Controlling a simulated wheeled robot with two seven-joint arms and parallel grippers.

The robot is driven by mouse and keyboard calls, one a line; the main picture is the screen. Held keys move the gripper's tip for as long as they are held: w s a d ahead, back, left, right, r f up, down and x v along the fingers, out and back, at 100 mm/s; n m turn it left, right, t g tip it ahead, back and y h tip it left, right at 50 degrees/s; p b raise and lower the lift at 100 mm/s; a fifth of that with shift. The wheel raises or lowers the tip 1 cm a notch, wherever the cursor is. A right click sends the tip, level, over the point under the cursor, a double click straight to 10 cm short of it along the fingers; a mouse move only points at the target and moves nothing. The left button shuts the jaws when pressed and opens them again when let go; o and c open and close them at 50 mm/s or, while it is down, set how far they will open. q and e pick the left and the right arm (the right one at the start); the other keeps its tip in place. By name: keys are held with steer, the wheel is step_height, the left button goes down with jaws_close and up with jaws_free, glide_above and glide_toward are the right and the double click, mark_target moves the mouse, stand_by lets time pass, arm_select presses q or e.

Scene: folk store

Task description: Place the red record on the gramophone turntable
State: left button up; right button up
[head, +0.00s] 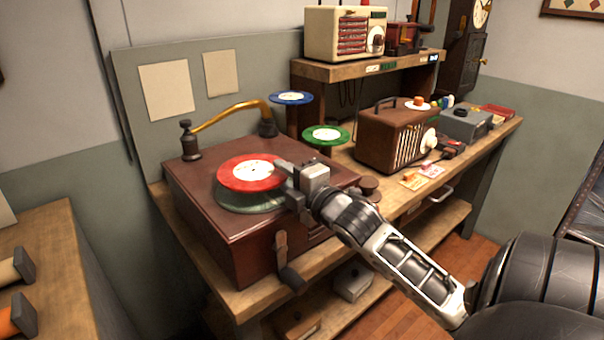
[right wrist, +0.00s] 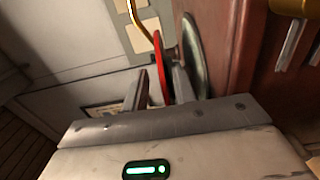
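The red record (head: 243,173), with a white label, hangs flat a little above the green gramophone turntable (head: 251,203) on the brown gramophone cabinet (head: 205,192). My right gripper (head: 285,177) is shut on the record's near right edge. In the right wrist view the red record (right wrist: 162,62) shows edge-on between the two fingers of my right gripper (right wrist: 160,92), and the green turntable (right wrist: 193,60) lies beside it with a gap. The finger contact itself is hard to make out. My left gripper is not in view.
The brass tone arm (head: 225,113) curves behind the turntable. A blue record (head: 291,97) and a green record (head: 325,134) sit on stands behind. A brown radio (head: 395,138) stands to the right. The crank (head: 285,262) sticks out at the cabinet's front.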

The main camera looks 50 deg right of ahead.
arm_select(q)
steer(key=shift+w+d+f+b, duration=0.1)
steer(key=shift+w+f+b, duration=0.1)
steer(key=shift+b, duration=0.45)
arm_select(e)
steer(key=s+a, duration=0.1)
steer(key=s, duration=1)
steer(key=shift+s+a, duration=0.15)
steer(key=shift+s, duration=0.1)
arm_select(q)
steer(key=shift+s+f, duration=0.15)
